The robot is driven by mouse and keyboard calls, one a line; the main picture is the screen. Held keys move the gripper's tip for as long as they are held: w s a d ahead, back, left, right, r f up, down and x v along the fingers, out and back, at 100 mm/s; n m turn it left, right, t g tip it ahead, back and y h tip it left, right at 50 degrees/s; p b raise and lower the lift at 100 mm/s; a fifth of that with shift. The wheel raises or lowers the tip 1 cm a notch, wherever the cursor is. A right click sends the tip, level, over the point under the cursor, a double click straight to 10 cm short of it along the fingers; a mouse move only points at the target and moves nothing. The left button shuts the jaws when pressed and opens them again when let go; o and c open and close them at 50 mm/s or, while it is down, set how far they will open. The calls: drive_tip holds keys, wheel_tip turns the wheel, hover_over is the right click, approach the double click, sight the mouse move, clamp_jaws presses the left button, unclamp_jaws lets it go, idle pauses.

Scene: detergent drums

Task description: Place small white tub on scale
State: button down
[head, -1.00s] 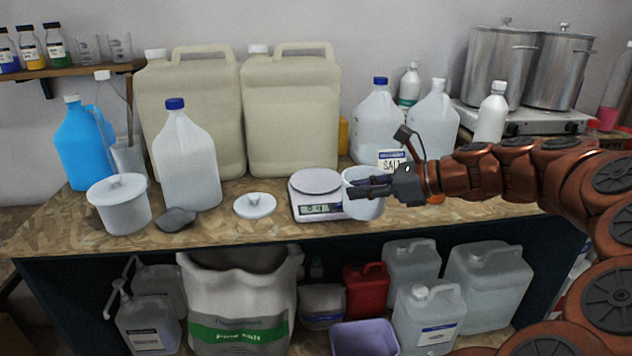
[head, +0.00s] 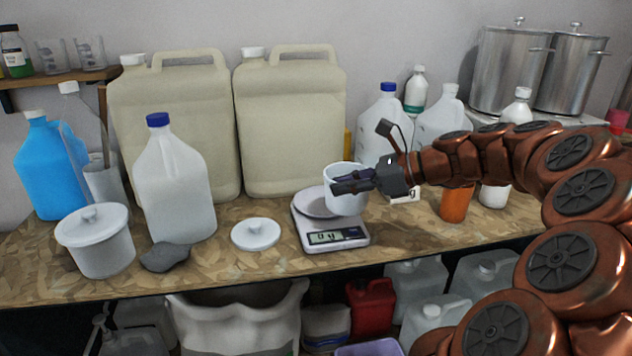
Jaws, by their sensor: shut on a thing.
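The small white tub (head: 345,199) is an open, lidless cup. My gripper (head: 352,183) comes in from the right and is shut on it. The tub is over the right part of the round plate of the kitchen scale (head: 314,203). I cannot tell whether its base touches the plate. The scale's display reads about 0 g. My gripper's fingers cover part of the tub's side.
A white lid (head: 256,234) lies left of the scale. A lidded white tub (head: 97,240), a grey stone-like thing (head: 165,257) and a clear jug with a blue cap (head: 176,190) stand farther left. Large beige canisters (head: 290,125) stand behind. An orange cup (head: 456,203) is at right.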

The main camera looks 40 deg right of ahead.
drive_tip(key=p, duration=0.1)
hover_over(319, 208)
drive_tip(key=f, duration=0.1)
drive_tip(key=shift+a+f+p, duration=0.1)
drive_tip(key=shift+f+p, duration=0.25)
drive_tip(key=shift+f, duration=1.45)
drive_tip(key=c, duration=1.2)
unclamp_jaws()
drive_tip(key=shift+f, duration=0.1)
drive_tip(key=b+v, duration=0.1)
drive_tip(key=v, duration=1.1)
